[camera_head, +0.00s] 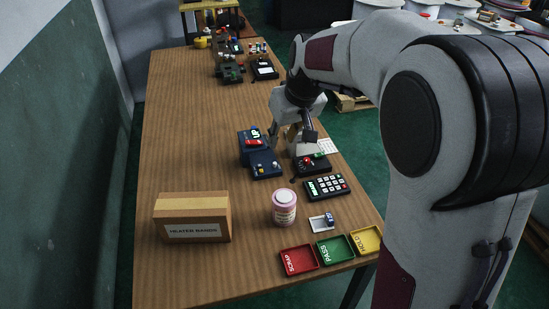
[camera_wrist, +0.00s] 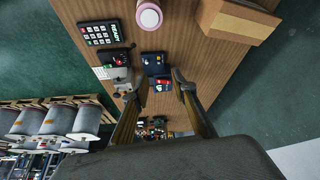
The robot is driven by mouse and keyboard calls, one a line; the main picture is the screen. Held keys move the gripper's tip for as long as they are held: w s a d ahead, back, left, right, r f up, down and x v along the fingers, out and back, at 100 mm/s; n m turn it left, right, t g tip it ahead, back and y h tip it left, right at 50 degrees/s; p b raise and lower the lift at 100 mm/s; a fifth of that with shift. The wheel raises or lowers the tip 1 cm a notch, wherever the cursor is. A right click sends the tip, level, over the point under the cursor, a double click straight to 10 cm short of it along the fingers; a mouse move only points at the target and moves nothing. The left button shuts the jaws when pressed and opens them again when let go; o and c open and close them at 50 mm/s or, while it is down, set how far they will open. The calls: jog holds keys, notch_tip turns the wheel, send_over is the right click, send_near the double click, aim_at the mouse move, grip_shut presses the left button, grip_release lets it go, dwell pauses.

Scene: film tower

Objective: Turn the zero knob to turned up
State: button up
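A dark blue instrument (camera_head: 265,168) stands on the table below my gripper, with a raised back part, a red-and-white marking and small light knobs on its front. It also shows in the wrist view (camera_wrist: 154,60), between and beyond my fingers. A black device (camera_head: 315,168) with a red dial-like part and a small green display sits to its right. I cannot tell which small knob is the zero knob. My gripper (camera_head: 291,136) is above and behind these devices. In the wrist view its two fingers (camera_wrist: 160,88) are spread apart with nothing between them.
A black keypad (camera_head: 325,187), pink-lidded jar (camera_head: 284,207) and small white tray (camera_head: 316,224) stand nearer. Red (camera_head: 299,260), green (camera_head: 335,249) and yellow (camera_head: 366,240) trays line the near right edge. A cardboard box (camera_head: 192,219) stands left. The table's left middle is clear.

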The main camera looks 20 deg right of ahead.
jog(key=w+d+f, duration=0.2)
jog(key=w+f, duration=0.5)
jog(key=w, duration=0.2)
jog(key=n, duration=0.1)
send_near(275, 163)
jog(key=shift+w+d, duration=0.15)
jog(key=shift+f+g, duration=0.1)
jog(key=shift+g, duration=0.2)
jog(key=shift+x, duration=3.75)
jog(key=shift+w, duration=0.1)
jog(key=shift+c, duration=0.4)
grip_shut()
